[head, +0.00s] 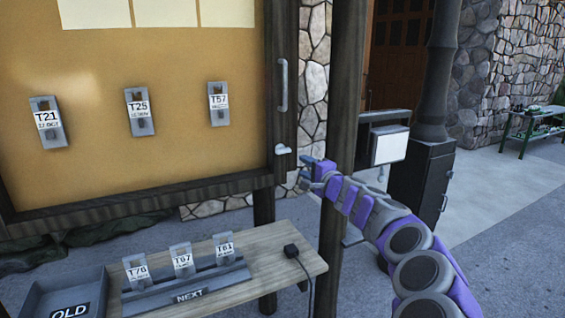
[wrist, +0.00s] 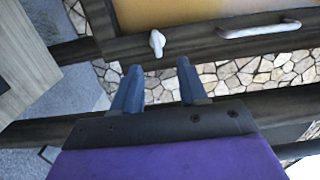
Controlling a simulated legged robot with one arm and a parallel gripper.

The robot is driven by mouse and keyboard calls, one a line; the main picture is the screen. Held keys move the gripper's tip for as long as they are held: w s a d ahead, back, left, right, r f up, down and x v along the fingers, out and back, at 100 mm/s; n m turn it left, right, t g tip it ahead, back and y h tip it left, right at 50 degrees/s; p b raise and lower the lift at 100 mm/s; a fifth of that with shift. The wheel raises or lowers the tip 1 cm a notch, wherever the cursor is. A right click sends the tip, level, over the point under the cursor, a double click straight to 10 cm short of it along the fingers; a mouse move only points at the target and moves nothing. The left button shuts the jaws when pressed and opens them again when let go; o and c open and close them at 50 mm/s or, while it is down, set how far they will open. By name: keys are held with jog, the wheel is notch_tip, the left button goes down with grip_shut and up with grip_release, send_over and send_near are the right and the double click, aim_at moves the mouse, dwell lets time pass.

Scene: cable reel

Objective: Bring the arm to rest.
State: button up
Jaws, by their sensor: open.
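My arm reaches in from the right in the head view, and my gripper (head: 308,172) is near the right frame post of the board, close to a white knob (head: 283,150). In the wrist view my gripper (wrist: 157,85) has its two blue fingers apart with nothing between them. The white knob (wrist: 157,43) shows just beyond the fingertips there, apart from them. A white handle (wrist: 260,27) lies to its right.
A board (head: 100,180) carries tags T21, T25 and T57. Below, a wooden table (head: 285,240) holds a NEXT rack (head: 190,294) with tags T76, T67 and T61, and an OLD tray (head: 35,292). A dark post (head: 343,90) stands close to my gripper.

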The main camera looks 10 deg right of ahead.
jog(key=s+a+r+n+g+y, duration=0.3)
jog(key=s+a+n, duration=0.1)
jog(key=s+a, duration=0.4)
jog(key=s+a+r+n+g+y, duration=0.35)
jog(key=s+a, duration=0.25)
jog(key=a, duration=0.3)
jog(key=s+a+f+n+g, duration=0.2)
jog(key=s+a+n+g, duration=0.15)
jog(key=s+a, duration=0.45)
jog(key=s+d+f+n+g+h, duration=0.25)
jog(key=s+f, duration=0.35)
jog(key=s, duration=0.4)
jog(key=s+d+f+n+g+h, duration=0.2)
jog(key=s+f+h, duration=0.2)
jog(key=s+f, duration=0.5)
jog(key=s+d+f+m+g+h, duration=0.1)
jog(key=s+d+f+g+h, duration=0.1)
jog(key=s+d, duration=0.6)
jog(key=s+d+f+m+g+h, duration=0.1)
jog(key=s+d+f+h, duration=0.4)
jog(key=s, duration=0.8)
jog(key=d+f+g, duration=0.1)
jog(key=d+f, duration=0.1)
jog(key=d, duration=0.1)
jog(key=shift+s+d, duration=0.15)
jog(key=shift+d, duration=0.05)
jog(key=shift+c, duration=0.4)
